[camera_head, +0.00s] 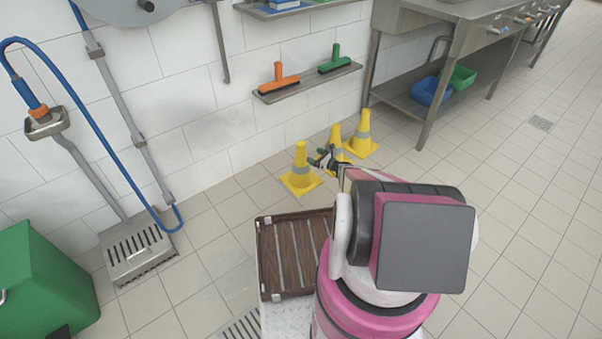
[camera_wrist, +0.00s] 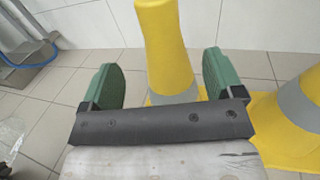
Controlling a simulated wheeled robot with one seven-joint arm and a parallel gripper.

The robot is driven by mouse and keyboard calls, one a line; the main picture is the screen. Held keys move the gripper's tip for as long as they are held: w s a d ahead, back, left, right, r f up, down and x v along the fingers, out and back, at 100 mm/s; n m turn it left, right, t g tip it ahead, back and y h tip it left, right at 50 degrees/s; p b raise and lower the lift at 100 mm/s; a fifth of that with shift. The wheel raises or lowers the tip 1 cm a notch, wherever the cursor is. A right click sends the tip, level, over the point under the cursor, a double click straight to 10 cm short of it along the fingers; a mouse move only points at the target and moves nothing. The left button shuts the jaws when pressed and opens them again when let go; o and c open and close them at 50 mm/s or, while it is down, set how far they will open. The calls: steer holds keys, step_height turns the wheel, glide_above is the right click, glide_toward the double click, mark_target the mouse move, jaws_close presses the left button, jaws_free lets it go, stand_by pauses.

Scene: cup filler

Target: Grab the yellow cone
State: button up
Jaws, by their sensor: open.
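Three yellow cones with grey bands stand on the floor by the wall in the head view: a left cone (camera_head: 301,158), a middle cone (camera_head: 336,135) partly hidden by my gripper, and a right cone (camera_head: 363,125). My gripper (camera_head: 322,158) is low among them, by the left and middle cones. In the wrist view, my gripper (camera_wrist: 160,80) is open, its green fingers spread on either side of one upright yellow cone (camera_wrist: 168,45). No finger visibly touches it; its lower part is hidden behind the gripper bar. Another cone (camera_wrist: 302,105) stands close to the right finger.
A steel table (camera_head: 440,60) stands at the right back, a green bin (camera_head: 40,285) at the left. The floor at right is clear.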

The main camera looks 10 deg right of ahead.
mark_target(305, 151)
steer(key=x, duration=0.9)
steer(key=shift+w+f, duration=0.1)
steer(key=shift+w, duration=0.05)
steer(key=c, duration=1.4)
jaws_close()
